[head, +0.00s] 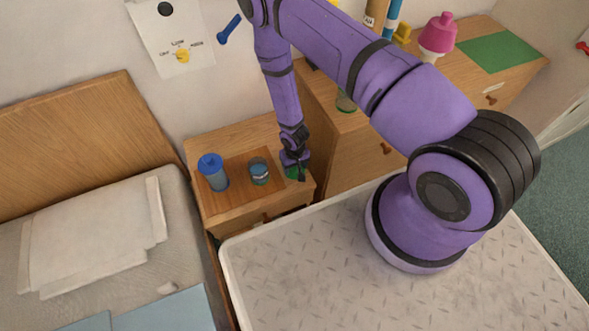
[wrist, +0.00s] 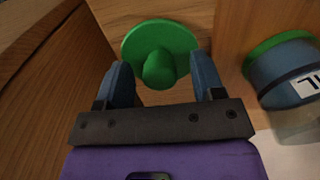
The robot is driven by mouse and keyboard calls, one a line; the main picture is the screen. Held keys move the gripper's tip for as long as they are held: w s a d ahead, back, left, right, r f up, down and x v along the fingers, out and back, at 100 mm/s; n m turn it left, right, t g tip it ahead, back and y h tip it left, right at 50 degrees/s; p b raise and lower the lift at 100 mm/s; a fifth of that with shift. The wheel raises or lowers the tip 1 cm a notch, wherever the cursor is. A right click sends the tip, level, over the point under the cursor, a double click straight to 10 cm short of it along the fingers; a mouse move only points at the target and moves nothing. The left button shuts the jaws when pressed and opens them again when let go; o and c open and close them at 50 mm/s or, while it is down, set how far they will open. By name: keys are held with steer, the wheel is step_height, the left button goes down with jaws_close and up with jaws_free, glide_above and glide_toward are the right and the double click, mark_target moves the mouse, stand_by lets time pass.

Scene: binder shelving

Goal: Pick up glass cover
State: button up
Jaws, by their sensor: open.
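The glass cover is a green round disc with a knob (wrist: 160,40). It lies on the wooden nightstand's right part, and a bit of its green (head: 291,172) shows under my gripper in the head view. My gripper (wrist: 161,76) is open, pointing down at the cover. In the wrist view its two blue-grey fingers stand on either side of the knob, with gaps, not closed on it. How far the fingertips are above the disc I cannot tell.
A glass with a label (head: 259,171) stands close left of the cover, and a blue-lidded cup (head: 213,172) stands further left. The wooden cabinet (head: 375,152) rises close on the right. A bed (head: 95,240) is at the left.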

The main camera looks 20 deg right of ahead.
steer(key=shift+f, duration=0.25)
steer(key=c, duration=1)
steer(key=shift+r, duration=0.15)
steer(key=shift+r, duration=0.55)
step_height(320, 180, up, 2)
steer(key=shift+w+r, duration=0.1)
steer(key=s+d+r, duration=0.1)
steer(key=s, duration=1.5)
steer(key=shift+r, duration=0.2)
